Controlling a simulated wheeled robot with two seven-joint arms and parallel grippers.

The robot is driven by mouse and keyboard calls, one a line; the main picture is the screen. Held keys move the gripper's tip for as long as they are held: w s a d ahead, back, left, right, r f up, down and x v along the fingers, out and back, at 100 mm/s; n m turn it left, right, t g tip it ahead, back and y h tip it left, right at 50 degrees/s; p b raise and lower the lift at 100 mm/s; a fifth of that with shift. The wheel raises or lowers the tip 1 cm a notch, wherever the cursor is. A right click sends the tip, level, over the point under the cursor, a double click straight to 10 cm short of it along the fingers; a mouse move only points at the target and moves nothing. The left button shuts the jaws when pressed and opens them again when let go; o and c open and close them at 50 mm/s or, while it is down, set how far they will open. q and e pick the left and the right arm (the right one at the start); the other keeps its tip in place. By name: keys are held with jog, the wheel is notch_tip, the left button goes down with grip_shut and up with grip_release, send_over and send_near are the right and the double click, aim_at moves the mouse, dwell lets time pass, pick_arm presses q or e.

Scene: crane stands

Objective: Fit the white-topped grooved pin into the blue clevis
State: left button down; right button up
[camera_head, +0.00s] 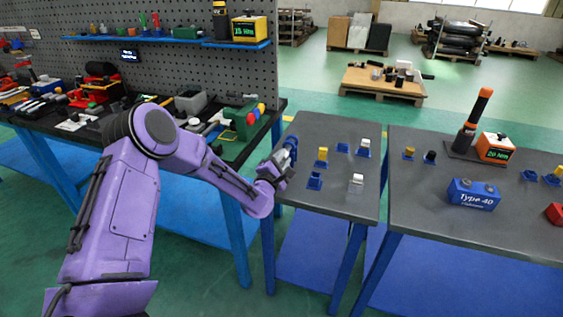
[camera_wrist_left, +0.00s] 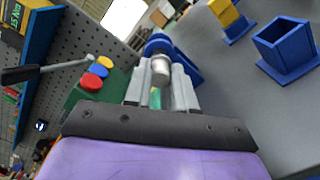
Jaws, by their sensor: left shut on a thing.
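My left gripper (camera_head: 284,156) is at the left edge of the middle table in the head view. In the left wrist view its grey fingers (camera_wrist_left: 160,88) are shut on a short silvery cylinder (camera_wrist_left: 160,68), which looks like the pin. A blue part (camera_wrist_left: 158,44), apparently the clevis, shows just beyond the cylinder; blue also shows at the gripper tip in the head view. I cannot tell whether the pin is inside the blue part or only in front of it. The pin's groove and top are not clear. My right gripper is out of view.
The middle table (camera_head: 330,205) carries an empty blue square socket (camera_head: 314,181), a yellow block (camera_head: 322,155) in a blue holder, another blue holder (camera_head: 342,147) and two white-topped pieces (camera_head: 364,145) (camera_head: 356,182). A green machine (camera_head: 240,117) stands left of the gripper.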

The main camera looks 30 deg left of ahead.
pick_arm(q)
jog(key=shift+b+x, duration=0.65)
jog(key=shift+x, duration=0.8)
jog(key=c, duration=0.9)
grip_release()
jog(key=shift+o, duration=0.2)
jog(key=shift+s, duration=0.15)
jog(key=shift+p+v, duration=0.45)
jog(key=shift+v, duration=1.95)
